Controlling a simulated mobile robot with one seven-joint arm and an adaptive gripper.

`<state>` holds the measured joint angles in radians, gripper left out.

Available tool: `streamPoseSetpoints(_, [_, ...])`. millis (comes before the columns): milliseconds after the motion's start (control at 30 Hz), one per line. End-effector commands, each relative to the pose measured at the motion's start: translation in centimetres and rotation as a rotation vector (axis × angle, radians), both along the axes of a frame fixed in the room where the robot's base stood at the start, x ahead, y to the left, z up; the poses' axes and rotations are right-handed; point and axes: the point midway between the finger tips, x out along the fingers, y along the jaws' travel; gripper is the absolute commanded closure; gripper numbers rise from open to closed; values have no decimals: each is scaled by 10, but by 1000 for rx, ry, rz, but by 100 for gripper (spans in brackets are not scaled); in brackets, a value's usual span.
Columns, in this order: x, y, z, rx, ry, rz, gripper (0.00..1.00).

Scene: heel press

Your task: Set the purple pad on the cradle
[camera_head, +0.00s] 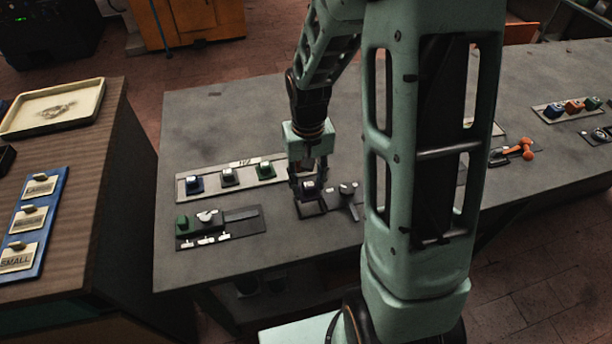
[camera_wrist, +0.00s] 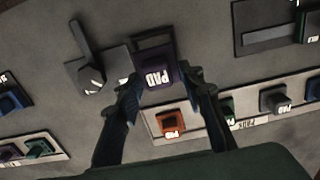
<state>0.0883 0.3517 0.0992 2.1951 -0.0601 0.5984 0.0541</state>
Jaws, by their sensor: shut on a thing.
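The purple pad (camera_wrist: 160,72), marked PAD, is between the fingertips of my gripper (camera_wrist: 162,82) in the wrist view. My gripper (camera_head: 308,180) is shut on it, and the pad (camera_head: 308,186) shows small in the head view. A dark square frame (camera_wrist: 152,40), which looks like the cradle, lies just beyond the pad in the wrist view. It also shows directly under my gripper in the head view (camera_head: 312,209). The pad covers part of the frame. I cannot tell whether they touch.
A dark fixture with a lever (camera_head: 346,195) stands right beside the frame. A pad rack (camera_head: 215,188) holds blue, grey and green pads; an orange pad (camera_wrist: 170,122) shows in the wrist view. A dark panel (camera_head: 240,222) with a green block lies at front left. My arm hides the table's middle.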

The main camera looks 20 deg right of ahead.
Motion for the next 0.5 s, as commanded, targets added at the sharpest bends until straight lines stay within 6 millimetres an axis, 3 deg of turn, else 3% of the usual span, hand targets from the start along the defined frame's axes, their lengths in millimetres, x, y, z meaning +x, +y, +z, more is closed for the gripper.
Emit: streamPoseSetpoints(500, [0, 0, -42, 0, 1, -1, 89])
